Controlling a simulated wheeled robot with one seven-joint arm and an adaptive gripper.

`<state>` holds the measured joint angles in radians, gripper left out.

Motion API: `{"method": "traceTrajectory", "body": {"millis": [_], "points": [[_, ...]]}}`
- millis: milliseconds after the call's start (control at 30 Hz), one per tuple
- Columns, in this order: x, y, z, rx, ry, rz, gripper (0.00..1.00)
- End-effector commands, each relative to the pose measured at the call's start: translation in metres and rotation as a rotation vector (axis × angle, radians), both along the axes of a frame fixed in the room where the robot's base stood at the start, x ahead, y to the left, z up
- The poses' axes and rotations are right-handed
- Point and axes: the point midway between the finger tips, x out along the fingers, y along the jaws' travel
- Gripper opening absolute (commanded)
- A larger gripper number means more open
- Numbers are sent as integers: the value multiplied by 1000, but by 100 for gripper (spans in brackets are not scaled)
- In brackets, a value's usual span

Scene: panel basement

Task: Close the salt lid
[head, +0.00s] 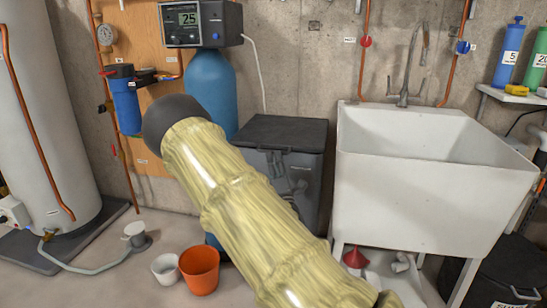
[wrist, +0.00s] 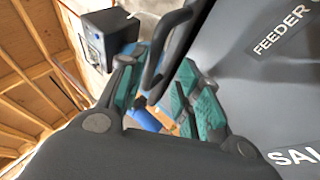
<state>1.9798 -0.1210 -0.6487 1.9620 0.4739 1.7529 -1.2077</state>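The salt bin (head: 309,176) is a dark grey box against the back wall, left of the sink. Its flat dark lid (head: 283,131) lies over the top in the head view; I cannot tell whether a small gap is left under it. My gripper (head: 288,166) is at the bin's front, partly hidden behind my arm. In the wrist view, my gripper (wrist: 160,82) has its teal-padded fingers apart, with a black loop handle (wrist: 157,62) between or just beyond them. Contact is unclear. Dark panels with white lettering, "FEEDER" and "SAL", fill the right side.
A white utility sink (head: 430,190) stands close on the right. A blue tank with a control head (head: 203,24) stands behind left. An orange bucket (head: 199,270), a white cup (head: 166,268) and a red funnel (head: 355,258) are on the floor.

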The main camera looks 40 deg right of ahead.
Motion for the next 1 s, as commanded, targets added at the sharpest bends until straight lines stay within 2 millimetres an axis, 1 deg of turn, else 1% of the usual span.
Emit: {"method": "traceTrajectory", "body": {"millis": [33,100,300,500,700,1000], "points": [[-8,3,-7,0,4,-2,34],[-19,8,-14,1,5,-1,34],[-46,21,-31,0,5,0,34],[-64,28,-41,0,2,0,34],[-70,31,-45,1,3,0,34],[-70,31,-45,1,2,0,34]]}}
